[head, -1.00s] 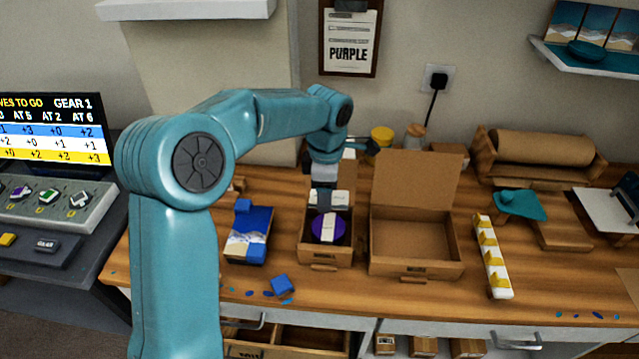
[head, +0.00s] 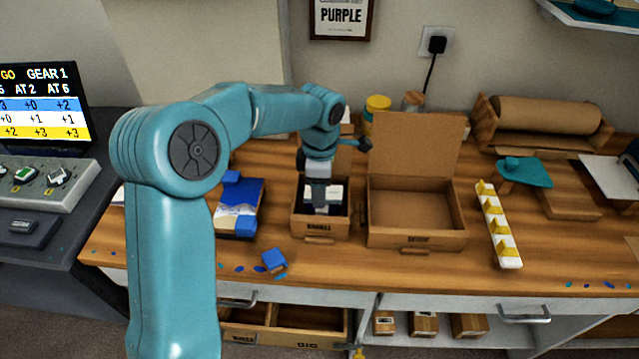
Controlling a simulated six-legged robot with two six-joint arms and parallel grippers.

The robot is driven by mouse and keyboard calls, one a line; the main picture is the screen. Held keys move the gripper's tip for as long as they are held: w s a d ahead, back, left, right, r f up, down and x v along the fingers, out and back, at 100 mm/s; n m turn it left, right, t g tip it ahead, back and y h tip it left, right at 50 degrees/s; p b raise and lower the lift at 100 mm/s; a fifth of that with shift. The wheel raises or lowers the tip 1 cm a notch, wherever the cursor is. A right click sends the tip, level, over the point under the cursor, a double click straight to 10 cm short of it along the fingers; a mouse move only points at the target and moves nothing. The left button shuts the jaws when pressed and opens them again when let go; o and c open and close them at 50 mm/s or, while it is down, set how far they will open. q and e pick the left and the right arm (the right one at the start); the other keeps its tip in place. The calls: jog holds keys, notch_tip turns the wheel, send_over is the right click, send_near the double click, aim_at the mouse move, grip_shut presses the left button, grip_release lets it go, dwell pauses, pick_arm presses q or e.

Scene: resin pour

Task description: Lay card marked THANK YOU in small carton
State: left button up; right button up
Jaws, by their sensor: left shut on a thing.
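The small carton (head: 320,227) stands open on the wooden bench, left of a larger open carton. My left gripper (head: 320,204) points down into the small carton and is shut on a white card (head: 335,193), the THANK YOU card by the task. The card is at the carton's opening, partly hidden behind the fingers; its print is too small to read. I cannot tell whether it touches what lies below. The carton's inside looks dark around it. My right gripper is not in view.
The larger carton (head: 415,237) is open and empty beside the small one. A white strip with yellow wedges (head: 500,236) lies to the right.

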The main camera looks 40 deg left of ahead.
pick_arm(q)
jog(key=o, duration=0.9)
jog(key=shift+c, duration=0.2)
notch_tip(320, 180, up, 8)
jog(key=p, duration=0.6)
